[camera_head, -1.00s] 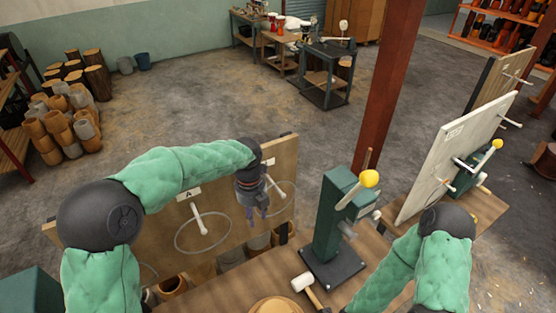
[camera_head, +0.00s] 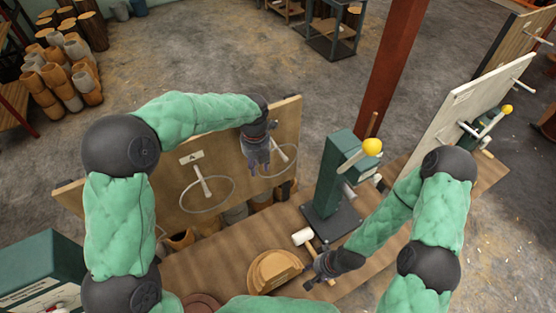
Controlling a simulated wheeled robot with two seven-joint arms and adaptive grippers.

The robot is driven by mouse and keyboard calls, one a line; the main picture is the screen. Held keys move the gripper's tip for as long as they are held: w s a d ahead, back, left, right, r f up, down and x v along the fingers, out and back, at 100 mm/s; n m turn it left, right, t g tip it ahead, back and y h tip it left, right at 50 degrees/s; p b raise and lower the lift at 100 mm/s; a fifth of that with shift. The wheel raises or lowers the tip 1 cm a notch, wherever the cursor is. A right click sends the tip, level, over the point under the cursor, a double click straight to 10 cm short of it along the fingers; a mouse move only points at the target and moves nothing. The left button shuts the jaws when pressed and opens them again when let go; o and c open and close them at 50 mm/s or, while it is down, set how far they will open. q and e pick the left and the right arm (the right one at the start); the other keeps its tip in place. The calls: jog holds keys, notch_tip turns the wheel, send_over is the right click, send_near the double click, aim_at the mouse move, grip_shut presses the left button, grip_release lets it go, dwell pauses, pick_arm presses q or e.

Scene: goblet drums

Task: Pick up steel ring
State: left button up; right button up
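Two thin steel rings hang on pegs of an upright wooden board (camera_head: 140,215). The left steel ring (camera_head: 207,211) hangs under a label marked A. The right steel ring (camera_head: 290,170) hangs at the board's right end, partly hidden by my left gripper. My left gripper (camera_head: 259,171) points down in front of the board, at the left side of that right ring. Whether its fingers touch or enclose the ring is too small to tell. My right gripper (camera_head: 318,284) is low over the wooden bench (camera_head: 215,275), apart from both rings, with its fingers spread and nothing visible between them.
A green press (camera_head: 330,180) with a yellow-knobbed lever stands right of the board. A white-headed mallet (camera_head: 303,236) and a round wooden piece (camera_head: 276,268) lie near my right gripper. A white pegboard (camera_head: 470,115) stands at right. A red post (camera_head: 391,70) rises behind the press.

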pick_arm(q)
jog(key=shift+f, duration=1.4)
grip_shut()
jog(key=shift+r, duration=0.1)
jog(key=shift+r, duration=0.45)
notch_tip(320, 180, up, 2)
jog(key=shift+w+b, duration=0.1)
jog(key=shift+b, duration=0.55)
jog(key=s+d+r+b, duration=0.3)
jog(key=s+d+r, duration=0.7)
jog(key=shift+s, duration=0.2)
